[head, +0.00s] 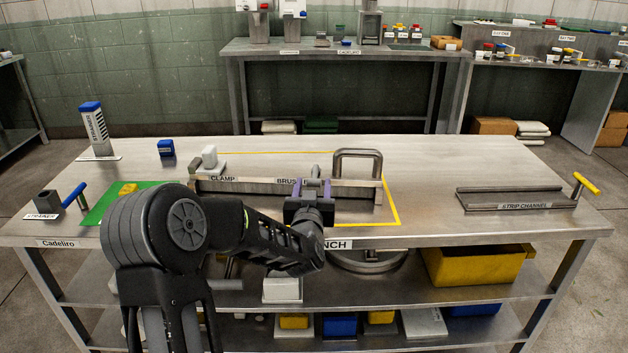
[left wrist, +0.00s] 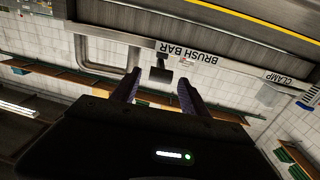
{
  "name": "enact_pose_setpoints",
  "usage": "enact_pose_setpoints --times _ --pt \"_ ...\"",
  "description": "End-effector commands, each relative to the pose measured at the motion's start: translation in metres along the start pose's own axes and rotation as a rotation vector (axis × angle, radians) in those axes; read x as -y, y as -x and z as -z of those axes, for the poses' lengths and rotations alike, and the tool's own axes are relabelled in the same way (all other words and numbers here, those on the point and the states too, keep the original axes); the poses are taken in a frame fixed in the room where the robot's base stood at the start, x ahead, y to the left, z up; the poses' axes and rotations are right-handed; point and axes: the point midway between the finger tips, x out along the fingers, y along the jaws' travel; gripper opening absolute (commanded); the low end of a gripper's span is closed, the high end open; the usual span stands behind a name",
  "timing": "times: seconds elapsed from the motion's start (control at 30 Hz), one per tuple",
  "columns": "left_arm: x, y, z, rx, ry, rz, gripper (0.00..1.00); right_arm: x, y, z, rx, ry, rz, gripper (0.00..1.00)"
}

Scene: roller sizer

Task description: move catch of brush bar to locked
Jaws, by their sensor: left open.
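The brush bar fixture (head: 235,186) is a long grey metal bar on the bench, labelled BRUSH BAR and CLAMP on its front. In the left wrist view its BRUSH BAR label (left wrist: 180,52) appears upside down. A small dark block on a short stem, which looks like the catch (left wrist: 161,74), sticks out beside that label. My left gripper (head: 312,188) is at the front of the bar, its purple fingers apart. In the left wrist view the fingers (left wrist: 158,88) stand on either side of the catch's line; I cannot tell whether they touch it. The catch is hidden in the head view.
A metal loop handle (head: 358,153) rises at the bar's right end and a white clamp block (head: 209,156) at its left. The strip channel (head: 510,199) lies to the right. A green mat (head: 100,207) and blue-handled strainer (head: 75,195) are left. The bench between bar and channel is clear.

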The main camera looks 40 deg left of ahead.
Motion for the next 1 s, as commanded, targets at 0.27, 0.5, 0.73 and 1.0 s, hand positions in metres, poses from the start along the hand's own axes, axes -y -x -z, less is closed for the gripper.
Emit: enact_pose_setpoints --times 0.27,0.5,0.73,1.0 --pt "0.0 -0.027 0.001 -0.001 0.001 0.0 0.53 0.001 0.003 0.0 0.0 0.0 0.0 0.49" --pt "0.0 -0.027 0.0 -0.001 0.0 0.0 0.53 0.001 0.003 0.0 0.0 0.0 0.0 0.49" --pt "0.0 -0.027 0.0 0.0 0.0 0.0 0.35 0.001 0.003 0.0 0.0 0.0 0.0 0.49" --pt "0.0 -0.027 0.0 0.0 0.0 0.0 0.13 0.001 0.003 0.0 0.0 0.0 0.0 0.49"
